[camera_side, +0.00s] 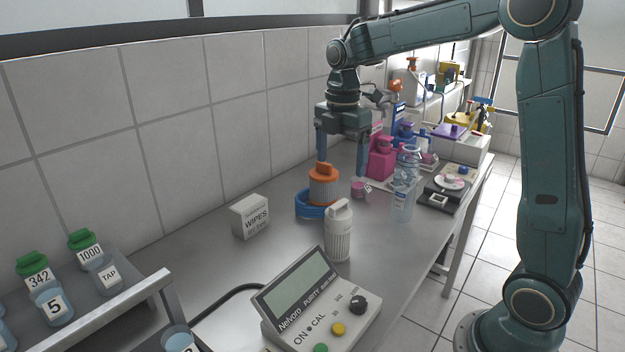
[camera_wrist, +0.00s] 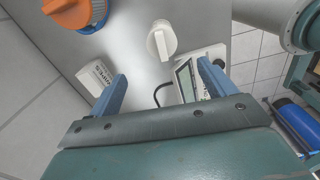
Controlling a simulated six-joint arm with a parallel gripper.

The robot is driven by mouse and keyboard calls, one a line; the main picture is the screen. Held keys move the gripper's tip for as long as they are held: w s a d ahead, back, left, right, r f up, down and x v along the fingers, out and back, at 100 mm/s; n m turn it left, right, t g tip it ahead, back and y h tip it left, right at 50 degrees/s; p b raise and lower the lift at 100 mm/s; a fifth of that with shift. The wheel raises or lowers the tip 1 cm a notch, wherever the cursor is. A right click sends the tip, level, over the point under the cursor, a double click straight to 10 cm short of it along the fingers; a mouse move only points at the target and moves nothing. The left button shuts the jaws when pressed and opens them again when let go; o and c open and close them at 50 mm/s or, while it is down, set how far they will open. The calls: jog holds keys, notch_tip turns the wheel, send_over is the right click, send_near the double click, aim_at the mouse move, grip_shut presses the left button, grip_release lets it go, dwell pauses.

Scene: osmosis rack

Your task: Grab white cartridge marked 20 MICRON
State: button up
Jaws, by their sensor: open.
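A white ribbed cartridge (camera_side: 339,232) with a white handle cap stands upright on the bench in the side view. I see no readable 20 MICRON mark on it. It also shows from above in the wrist view (camera_wrist: 162,40). My gripper (camera_side: 342,168) is open and empty, pointing down, above and behind the cartridge. In the wrist view its two blue fingers (camera_wrist: 160,82) are spread apart, and the white cartridge lies beyond them, not between them. An orange-capped cartridge (camera_side: 324,186) stands in a blue ring (camera_side: 309,205) near the left finger.
A WIPES box (camera_side: 251,216) stands left of the white cartridge. A purity meter (camera_side: 318,305) lies in front of it. A clear bottle (camera_side: 403,188) stands behind right, with pink bottles (camera_side: 381,158) farther back.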

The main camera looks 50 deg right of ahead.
aim_at(339, 203)
jog(key=shift+f, duration=4.2)
jog(key=shift+f, duration=0.1)
jog(key=shift+s+a+f, duration=0.1)
jog(key=shift+s+f, duration=0.05)
jog(key=shift+f, duration=2.35)
jog(key=c, duration=1.3)
jog(key=shift+c, duration=0.2)
jog(key=shift+r, duration=0.15)
